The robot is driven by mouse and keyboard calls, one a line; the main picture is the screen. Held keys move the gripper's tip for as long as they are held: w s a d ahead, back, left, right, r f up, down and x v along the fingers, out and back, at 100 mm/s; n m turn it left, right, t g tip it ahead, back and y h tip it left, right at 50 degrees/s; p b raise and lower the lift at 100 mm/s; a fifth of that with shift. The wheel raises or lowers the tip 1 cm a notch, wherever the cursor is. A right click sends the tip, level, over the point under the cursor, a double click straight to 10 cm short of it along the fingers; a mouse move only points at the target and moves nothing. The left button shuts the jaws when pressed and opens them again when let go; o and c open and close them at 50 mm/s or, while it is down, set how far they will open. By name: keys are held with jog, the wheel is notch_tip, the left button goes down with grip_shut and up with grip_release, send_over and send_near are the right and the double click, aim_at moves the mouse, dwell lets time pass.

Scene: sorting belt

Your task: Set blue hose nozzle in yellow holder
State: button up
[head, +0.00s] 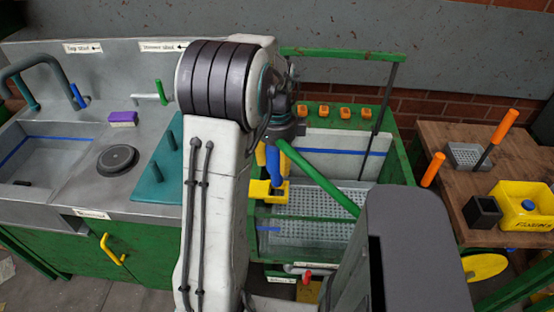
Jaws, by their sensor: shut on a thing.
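The blue hose nozzle (273,163) hangs upright below my wrist, just right of my arm, near the middle of the head view. My gripper (275,147) is shut on its upper part; the fingers are small and partly hidden by the wrist. The yellow holder (260,194) is at the left side of the perforated wash basin. The nozzle's lower end is at the holder's opening. I cannot tell whether it is inside or just above or in front of it. My arm covers what lies left of the holder.
A green bar (322,180) slants across the basin (338,205), right of the nozzle. A green frame (345,54) stands behind. At left are a sink (50,150) and a teal board (160,180). A wooden table (455,135) at right bears a yellow container (525,203) and a black box (482,213).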

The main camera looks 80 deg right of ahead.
aim_at(277, 183)
jog(key=shift+f, duration=0.2)
jog(key=shift+f+b, duration=1.4)
jog(key=shift+f, duration=0.2)
jog(key=shift+f, duration=0.2)
jog(key=shift+f+b, duration=1)
jog(key=shift+f, duration=0.15)
jog(key=shift+f, duration=0.25)
jog(key=shift+f+b, duration=0.45)
jog(key=shift+b, duration=0.15)
jog(key=shift+f+b, duration=0.4)
jog(key=shift+f, duration=0.2)
dwell(0.5)
jog(key=o, duration=1.1)
